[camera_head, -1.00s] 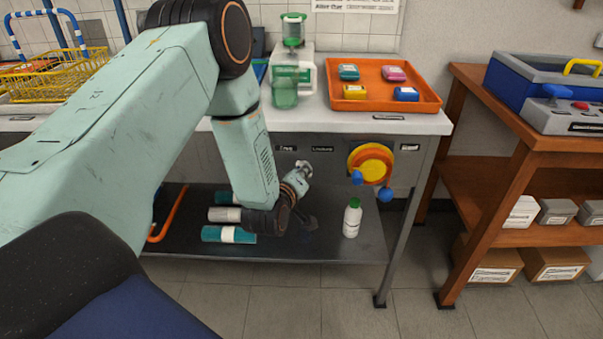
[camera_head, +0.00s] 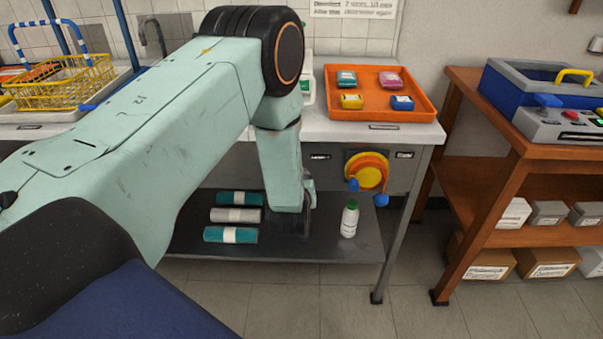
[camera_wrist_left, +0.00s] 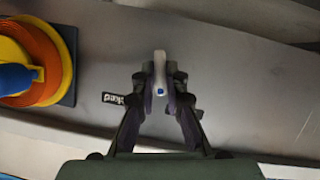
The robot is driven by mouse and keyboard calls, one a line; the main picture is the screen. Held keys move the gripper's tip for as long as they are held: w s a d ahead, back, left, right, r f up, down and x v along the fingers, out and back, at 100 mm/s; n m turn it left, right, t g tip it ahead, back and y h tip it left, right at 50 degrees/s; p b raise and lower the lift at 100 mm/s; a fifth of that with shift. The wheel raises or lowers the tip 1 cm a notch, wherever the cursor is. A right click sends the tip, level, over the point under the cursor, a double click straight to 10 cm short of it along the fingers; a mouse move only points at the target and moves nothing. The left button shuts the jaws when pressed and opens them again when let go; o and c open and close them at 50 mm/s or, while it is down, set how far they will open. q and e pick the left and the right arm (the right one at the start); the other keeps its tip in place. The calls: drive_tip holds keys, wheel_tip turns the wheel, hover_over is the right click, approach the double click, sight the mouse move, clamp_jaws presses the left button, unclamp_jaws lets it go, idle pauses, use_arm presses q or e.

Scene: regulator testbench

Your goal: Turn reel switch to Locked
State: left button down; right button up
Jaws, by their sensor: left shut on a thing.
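The reel switch (camera_wrist_left: 159,66) is a small grey lever with a blue dot, seen in the left wrist view on the grey bench front. My left gripper (camera_wrist_left: 161,84) is shut on it, with the dark fingers on either side. A black label (camera_wrist_left: 115,99), partly covered and ending in "cked", is beside the left finger. In the head view my forearm hides the switch and most of the gripper. The yellow and orange reel (camera_head: 367,171) with blue knobs is to the right of the arm; it also shows in the left wrist view (camera_wrist_left: 40,60). My right gripper is not in view.
An orange tray (camera_head: 382,114) with several small coloured boxes is on the bench top. A white bottle (camera_head: 349,219) and several cylinders (camera_head: 236,214) are on the lower shelf. A wooden table (camera_head: 480,143) stands at the right, across a gap.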

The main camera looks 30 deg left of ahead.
use_arm(q)
drive_tip(key=shift+w+d+m+g+y, duration=0.15)
drive_tip(key=shift+m+g+y, duration=0.4)
drive_tip(key=shift+m+y, duration=1.05)
drive_tip(key=shift+w+d+m+g+y, duration=0.15)
drive_tip(key=shift+m+g+y, duration=0.55)
drive_tip(key=shift+m, duration=1.6)
drive_tip(key=shift+y, duration=0.3)
drive_tip(key=c, duration=1.4)
unclamp_jaws()
drive_tip(key=shift+s+f, duration=0.1)
drive_tip(key=v, duration=0.7)
drive_tip(key=shift+s+d, duration=0.15)
drive_tip(key=shift+s, duration=0.05)
